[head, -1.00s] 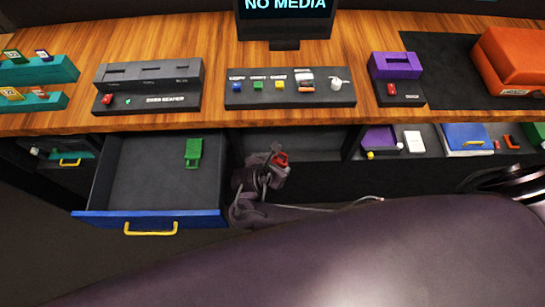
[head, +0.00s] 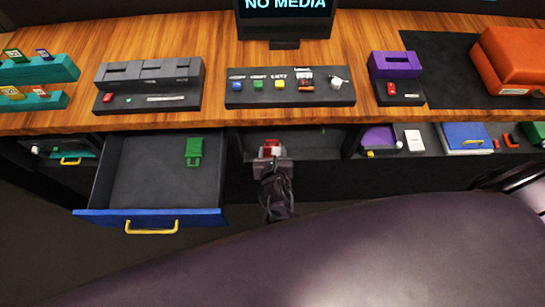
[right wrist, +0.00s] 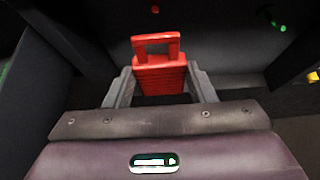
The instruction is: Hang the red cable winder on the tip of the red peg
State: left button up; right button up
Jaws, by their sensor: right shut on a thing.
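The red cable winder (right wrist: 160,72) is a ribbed red block with an open handle loop at its far end. My right gripper (right wrist: 160,90) is shut on it, one finger on each side, in the right wrist view. In the head view the winder (head: 271,147) shows at the end of my right gripper (head: 272,158), at the opening of the dark compartment under the desk. A small red spot (right wrist: 155,9), possibly the tip of the red peg, shows ahead on the dark back wall, apart from the winder. My left gripper is not in view.
An open drawer (head: 150,215) with a green cable winder (head: 193,151) stands left of my right gripper. The desk edge (head: 300,116) is above it. A green piece (right wrist: 276,20) shows at the compartment's back right. A shelf with a blue box (head: 465,137) lies further right.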

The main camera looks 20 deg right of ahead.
jog(key=shift+w+d+f+b, duration=0.1)
jog(key=shift+w+d+b, duration=0.1)
jog(key=shift+w+b, duration=0.55)
jog(key=shift+w+d+f+b, duration=0.15)
jog(key=shift+w+d+b, duration=0.1)
jog(key=shift+w+b, duration=0.45)
jog(key=shift+w+d+f+b, duration=0.1)
jog(key=shift+w+d+b, duration=0.1)
jog(key=shift+w+b, duration=0.55)
jog(key=w, duration=0.2)
jog(key=shift+w+d+f, duration=0.3)
jog(key=shift+w+d, duration=0.05)
jog(key=shift+w, duration=0.05)
jog(key=o, duration=1.1)
jog(key=shift+s, duration=0.1)
